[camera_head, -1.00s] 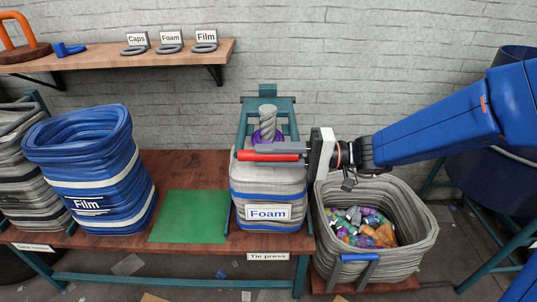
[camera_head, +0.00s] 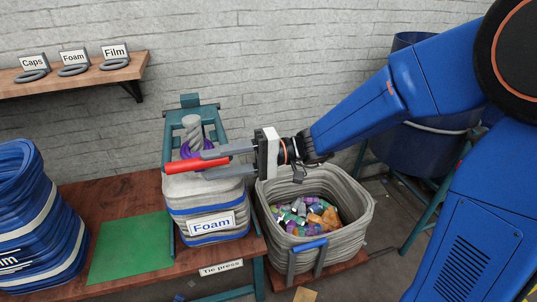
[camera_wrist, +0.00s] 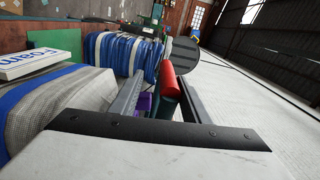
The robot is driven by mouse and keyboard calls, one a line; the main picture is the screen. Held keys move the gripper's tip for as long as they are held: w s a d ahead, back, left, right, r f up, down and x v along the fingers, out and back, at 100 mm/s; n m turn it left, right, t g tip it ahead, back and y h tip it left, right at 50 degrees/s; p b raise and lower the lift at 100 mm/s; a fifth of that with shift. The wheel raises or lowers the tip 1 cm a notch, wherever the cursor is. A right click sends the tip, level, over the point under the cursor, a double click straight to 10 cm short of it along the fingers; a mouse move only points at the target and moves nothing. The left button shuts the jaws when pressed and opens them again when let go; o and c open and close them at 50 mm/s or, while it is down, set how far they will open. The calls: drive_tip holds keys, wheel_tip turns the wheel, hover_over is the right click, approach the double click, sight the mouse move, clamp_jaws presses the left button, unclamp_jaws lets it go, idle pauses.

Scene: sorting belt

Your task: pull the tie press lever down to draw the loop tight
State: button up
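The tie press (camera_head: 190,101) is a teal frame standing behind and over the grey and blue Foam bag (camera_head: 206,205). The bag's twisted grey neck (camera_head: 193,130) rises through a purple loop (camera_head: 192,148). The red lever (camera_head: 197,164) lies roughly level across the front of the press. My gripper (camera_head: 216,163) reaches in from the right with its fingers above and below the lever. In the wrist view, the red lever (camera_wrist: 168,77) is between the fingers (camera_wrist: 160,92), closer to the right one, with a gap to the left one. The fingers look open around it.
A grey bin (camera_head: 345,220) of crumpled scraps stands right of the bench, below my arm. A green mat (camera_head: 130,247) and the blue Film bag (camera_head: 42,225) are to the left. A shelf (camera_head: 112,72) with labelled rings hangs on the wall.

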drive_tip(key=v, duration=1.3)
drive_tip(key=shift+d, duration=0.15)
drive_tip(key=shift+s, duration=0.1)
drive_tip(key=s+d+f+m+t+h, duration=0.1)
drive_tip(key=s+d+f+h, duration=0.35)
drive_tip(key=s, duration=0.25)
drive_tip(key=s+d+f+t+h, duration=0.1)
drive_tip(key=s+d+f+h, duration=0.25)
drive_tip(key=s+h, duration=0.2)
drive_tip(key=s+d+m+t+h, duration=0.2)
drive_tip(key=d+t+h, duration=0.5)
drive_tip(key=d, duration=1)
drive_tip(key=shift+s+d+r+m, duration=0.3)
drive_tip(key=shift+s+m, duration=0.1)
drive_tip(key=shift+s, duration=0.25)
drive_tip(key=shift+a, duration=0.1)
idle(0.8)
